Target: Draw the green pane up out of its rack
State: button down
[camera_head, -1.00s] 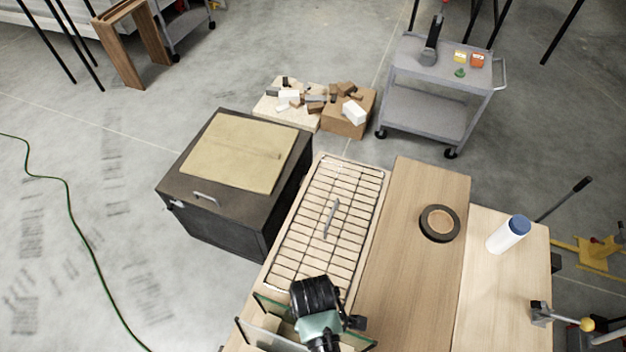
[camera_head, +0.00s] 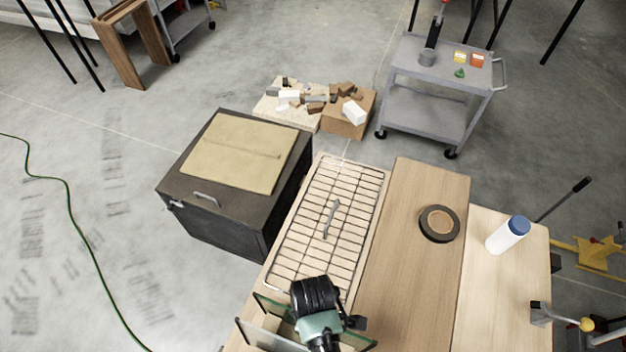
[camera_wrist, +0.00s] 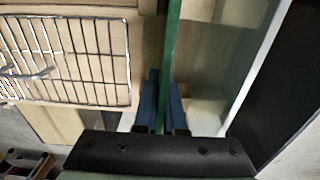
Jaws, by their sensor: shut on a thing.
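The green pane (camera_wrist: 171,45) shows edge-on in the wrist view as a narrow green strip running down between my fingers. My gripper (camera_wrist: 161,100) is shut on it, with a blue finger on each side. In the head view my gripper (camera_head: 318,325) is at the near end of the bench, and the arm covers much of the pane and rack. Glass with a dark green edge (camera_head: 273,304) shows left of the gripper there. A pale upright panel (camera_head: 262,338) stands beside it. I cannot tell how far the pane is raised from its slot.
A wire grid (camera_head: 332,215) with a grey handle lies on the bench just beyond the rack. A dark cabinet (camera_head: 215,215) is at left. A grey trolley (camera_head: 440,75) stands behind.

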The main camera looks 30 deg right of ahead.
jog(key=shift+r+p, duration=4.45)
